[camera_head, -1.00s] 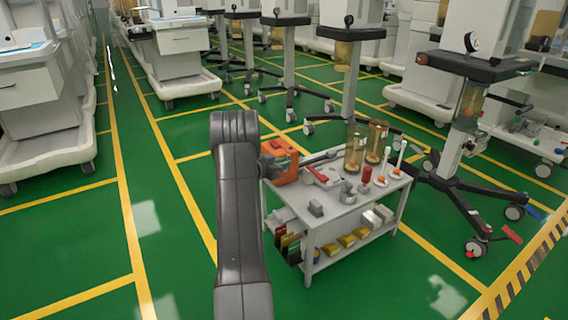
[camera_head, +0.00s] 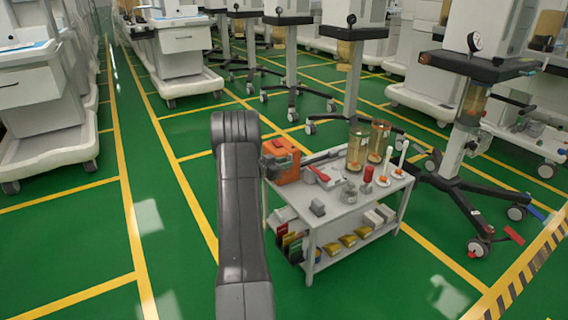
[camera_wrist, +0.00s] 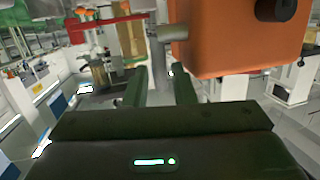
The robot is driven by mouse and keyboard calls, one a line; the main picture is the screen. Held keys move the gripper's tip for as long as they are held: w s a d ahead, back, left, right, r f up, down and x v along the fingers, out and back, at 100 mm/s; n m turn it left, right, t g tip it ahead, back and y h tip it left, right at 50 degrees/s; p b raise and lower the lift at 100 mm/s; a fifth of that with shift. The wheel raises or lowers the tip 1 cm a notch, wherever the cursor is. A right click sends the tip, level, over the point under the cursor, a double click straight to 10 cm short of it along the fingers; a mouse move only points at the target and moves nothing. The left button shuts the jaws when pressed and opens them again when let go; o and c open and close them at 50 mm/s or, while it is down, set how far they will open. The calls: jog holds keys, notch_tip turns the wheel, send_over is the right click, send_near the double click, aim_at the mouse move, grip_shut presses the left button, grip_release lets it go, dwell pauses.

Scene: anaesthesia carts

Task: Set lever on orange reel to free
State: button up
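The orange reel (camera_head: 284,161) stands at the back left corner of a small grey cart, partly behind my dark arm link in the head view. In the wrist view its orange body (camera_wrist: 245,48) fills the upper right, with a black knob on it. A grey bar with a post (camera_wrist: 158,52), which looks like the lever, sticks out from its left side. My gripper (camera_wrist: 160,82) is open. Its two dark green fingers point at the post, whose lower end shows in the gap between the fingertips. I cannot tell whether they touch.
The cart (camera_head: 333,215) also carries a red-handled part (camera_head: 319,174), amber glass cylinders (camera_head: 357,147), and several small fittings. Its lower shelf holds boxes and yellow packs. A wheeled stand (camera_head: 470,150) is close on the right. Green floor is clear to the left and in front.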

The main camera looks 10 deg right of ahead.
jog(key=p+v, duration=0.3)
jog(key=v, duration=1)
jog(key=shift+a, duration=0.2)
jog(key=shift+s, duration=0.1)
jog(key=b+x, duration=0.3)
jog(key=x, duration=1.1)
jog(key=shift+s+a+r, duration=0.1)
jog(key=shift+r, duration=0.05)
